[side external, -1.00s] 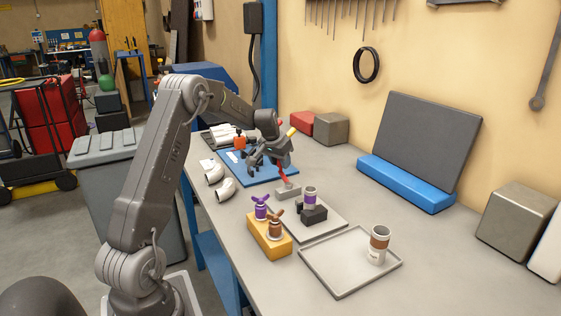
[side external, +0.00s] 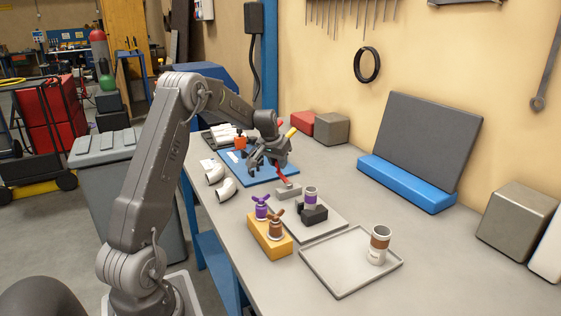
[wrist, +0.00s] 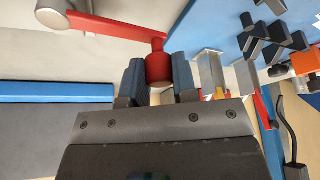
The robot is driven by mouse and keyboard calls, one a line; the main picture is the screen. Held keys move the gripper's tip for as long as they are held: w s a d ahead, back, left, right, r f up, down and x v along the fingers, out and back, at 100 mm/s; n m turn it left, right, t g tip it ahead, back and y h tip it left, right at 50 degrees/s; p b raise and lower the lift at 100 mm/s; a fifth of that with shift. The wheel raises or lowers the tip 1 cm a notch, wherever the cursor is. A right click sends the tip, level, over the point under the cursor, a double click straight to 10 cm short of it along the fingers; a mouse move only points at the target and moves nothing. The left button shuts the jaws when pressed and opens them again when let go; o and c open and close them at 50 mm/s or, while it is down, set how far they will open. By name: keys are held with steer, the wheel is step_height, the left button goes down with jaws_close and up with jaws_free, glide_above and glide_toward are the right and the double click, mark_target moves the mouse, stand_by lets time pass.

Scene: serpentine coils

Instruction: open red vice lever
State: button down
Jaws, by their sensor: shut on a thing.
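The red lever (side external: 282,174) rises from a small grey vice block (side external: 288,191) in the side view. In the wrist view the red lever arm (wrist: 105,27) runs from a pale round pivot at the upper left to a red knob (wrist: 158,68). My gripper (wrist: 156,76) has its two blue-grey fingers on either side of this knob and is shut on it. In the side view my gripper (side external: 268,160) is at the lever's upper end, over the edge of the blue mat, and partly hides it.
A blue mat (side external: 283,177) with dark parts and an orange piece lies behind. A black clamp (side external: 314,215) holds a purple-banded cup nearby. A yellow block (side external: 268,238) and a grey tray (side external: 333,288) are in front.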

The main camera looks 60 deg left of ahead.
steer(key=shift+s+n+g+y, duration=0.3)
steer(key=shift+s+n+g, duration=0.1)
steer(key=shift+s+n, duration=0.7)
steer(key=n, duration=0.1)
steer(key=s+n, duration=0.1)
steer(key=n, duration=0.1)
steer(key=shift+s+d+g+y, duration=0.3)
steer(key=shift+y, duration=0.1)
steer(key=s+n, duration=0.1)
steer(key=s+d+n+g, duration=0.1)
steer(key=n, duration=0.2)
steer(key=shift+s+d+g+y, duration=0.4)
steer(key=d+n, duration=0.1)
steer(key=s+d+n+g, duration=0.1)
steer(key=n, duration=0.1)
steer(key=s+n, duration=0.1)
steer(key=n, duration=0.1)
steer(key=shift+d+g, duration=0.4)
steer(key=shift+s+d+n+g, duration=0.2)
steer(key=shift+d+n+g, duration=0.3)
steer(key=shift+d+n, duration=0.5)
steer(key=shift+d+n+g+h, duration=0.15)
steer(key=shift+d+n+h, duration=0.2)
steer(key=shift+n, duration=0.4)
steer(key=shift+d+n+g+h, duration=0.15)
steer(key=shift+d+n, duration=0.25)
steer(key=shift+n, duration=0.35)
steer(key=c, duration=0.9)
jaws_free()
